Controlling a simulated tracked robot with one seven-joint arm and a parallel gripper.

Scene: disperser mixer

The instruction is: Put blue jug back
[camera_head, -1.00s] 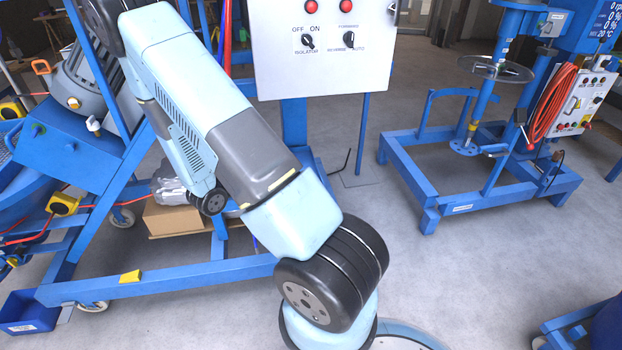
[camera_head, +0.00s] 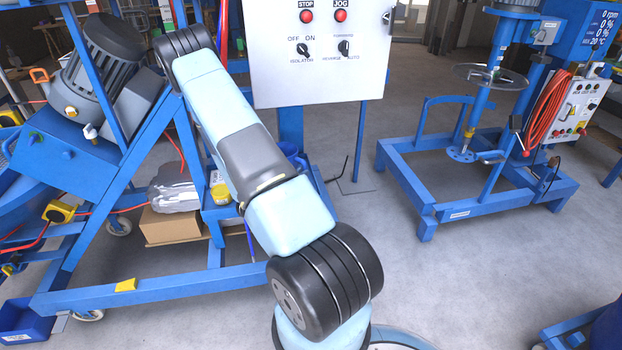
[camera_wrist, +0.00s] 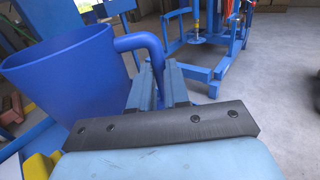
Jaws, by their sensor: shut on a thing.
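The blue jug (camera_wrist: 72,75) fills the left of the wrist view, with its open rim at the top and its curved handle towards my gripper. My gripper (camera_wrist: 160,80) is shut on the jug's handle (camera_wrist: 140,42). In the camera_head view my arm hides the gripper. A small blue rounded shape shows just right of my forearm there, and I cannot tell for sure whether it is the jug.
A blue frame (camera_head: 165,290) on castors stands at left, carrying a motor (camera_head: 92,65). A grey-white control box (camera_head: 320,55) is in the middle. A blue mixer stand (camera_head: 480,205) is at right. Clear floor lies between them. A yellow item (camera_head: 220,190) sits near my arm.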

